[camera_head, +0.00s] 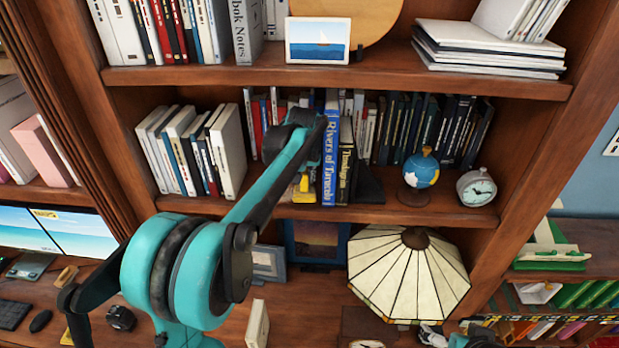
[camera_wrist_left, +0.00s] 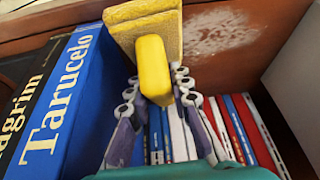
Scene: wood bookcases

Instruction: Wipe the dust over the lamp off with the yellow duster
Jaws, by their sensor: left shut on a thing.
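The yellow duster (camera_wrist_left: 155,68) has a block-shaped handle and a wider pad. My left gripper (camera_wrist_left: 160,90) is shut on its handle. In the head view the duster (camera_head: 303,188) shows low on the middle shelf, left of a blue book, and my left arm partly hides the gripper. A whitish dust patch (camera_wrist_left: 214,32) lies on brown wood just right of the duster in the wrist view. I cannot tell whether the pad touches the wood. The lamp (camera_head: 408,275) has a cream panelled shade and stands below the middle shelf, right of the duster.
A tall blue book (camera_head: 329,150) stands close beside the duster; it also fills the left of the wrist view (camera_wrist_left: 68,105). A small globe (camera_head: 421,170) and a round clock (camera_head: 476,188) stand further right on the shelf. White books (camera_head: 228,150) stand to the left.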

